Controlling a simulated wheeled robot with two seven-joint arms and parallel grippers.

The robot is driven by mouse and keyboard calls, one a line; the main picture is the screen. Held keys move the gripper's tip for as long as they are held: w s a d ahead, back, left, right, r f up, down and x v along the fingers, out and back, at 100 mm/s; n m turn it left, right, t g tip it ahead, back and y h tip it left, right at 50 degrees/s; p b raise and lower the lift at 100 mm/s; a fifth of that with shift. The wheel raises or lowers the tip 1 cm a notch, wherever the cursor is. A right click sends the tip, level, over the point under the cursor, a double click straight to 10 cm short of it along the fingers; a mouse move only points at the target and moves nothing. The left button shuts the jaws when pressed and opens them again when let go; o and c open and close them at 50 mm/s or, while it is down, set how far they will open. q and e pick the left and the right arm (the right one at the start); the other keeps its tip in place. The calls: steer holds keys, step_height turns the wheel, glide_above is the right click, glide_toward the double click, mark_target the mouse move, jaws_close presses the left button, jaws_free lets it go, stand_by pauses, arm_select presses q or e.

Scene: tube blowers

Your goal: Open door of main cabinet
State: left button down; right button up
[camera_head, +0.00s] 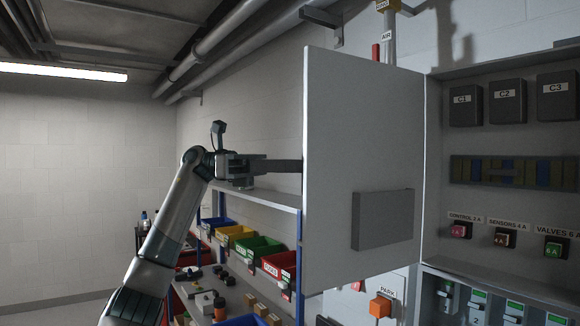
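The door (350,130) of the main cabinet stands wide open, swung out to the left of the cabinet (468,128). Its inner face shows, with a grey pocket (383,219) on it. My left gripper (290,166) comes in from the left and reaches the door's free left edge. Its fingertips end at or behind that edge, so I cannot tell whether they touch the door or hold anything. The outer face of the door and any handle are hidden. My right gripper is not in view.
Inside the cabinet are boxes marked C1 (463,104), C2 and C3, labelled fuses and switches. Left of the door, a shelf rack (262,197) holds yellow (235,234), green (257,247) and red bins. An orange button (380,307) sits below the door. Pipes run overhead.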

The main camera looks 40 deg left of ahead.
arm_select(q)
steer(key=shift+w+f, duration=0.1)
steer(key=shift+w, duration=0.25)
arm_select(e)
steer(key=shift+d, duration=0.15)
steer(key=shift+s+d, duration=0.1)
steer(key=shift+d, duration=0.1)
